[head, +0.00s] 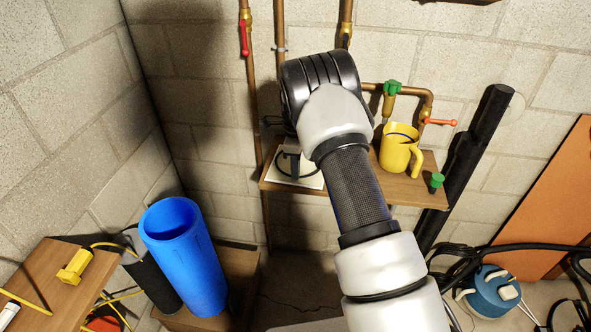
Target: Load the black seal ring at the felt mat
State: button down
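A black seal ring (281,172) lies at a pale felt mat (311,182) on the wooden wall shelf (335,192); only part of its curve shows. My gripper (293,170) points down over the mat, with its tip at or just above the ring. My own arm covers most of the gripper, so I cannot tell how far its fingers are apart or whether they hold the ring. The mat's upper part is also hidden behind the gripper and arm.
A yellow jug (397,155) and a green-topped piece (436,182) stand on the shelf's right side. Copper pipes (251,90) with valves run behind. A blue cylinder (182,255) stands at lower left near a wooden bench (60,285). A black pipe (465,165) leans at right.

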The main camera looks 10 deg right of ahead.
jog(key=shift+f+b, duration=0.45)
jog(key=shift+f, duration=0.15)
dwell(1.5)
jog(key=shift+r+p, duration=1.9)
jog(key=shift+r, duration=1.65)
